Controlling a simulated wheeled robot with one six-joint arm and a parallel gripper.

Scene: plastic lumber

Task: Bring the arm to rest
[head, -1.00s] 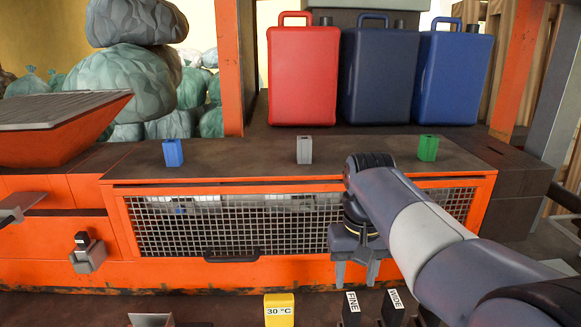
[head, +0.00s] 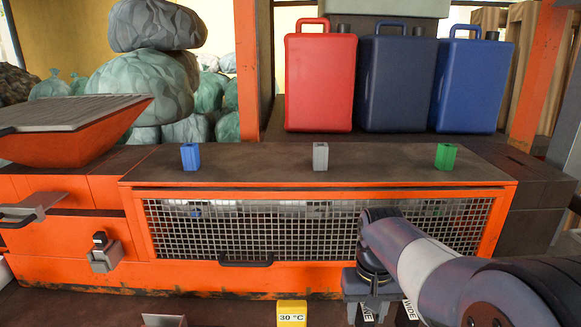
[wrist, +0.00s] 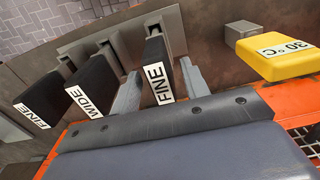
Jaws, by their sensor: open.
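My arm reaches in from the lower right of the head view, its gripper (head: 372,312) low in front of the orange mesh-fronted machine (head: 330,196). In the wrist view the two grey fingers (wrist: 160,84) are apart, so my gripper is open. A black block labelled FINE (wrist: 157,66) shows between the fingers there; I cannot tell how near it is in depth. Nothing looks gripped. In the head view the gripper partly covers the labelled blocks.
Black WIDE (wrist: 90,88) and second FINE (wrist: 45,100) blocks stand beside the gripper. A yellow 30 °C block (head: 292,313) is left of it in the head view. Blue (head: 190,157), grey (head: 320,156) and green (head: 446,157) blocks stand on the machine's top. Canisters (head: 320,82) stand behind.

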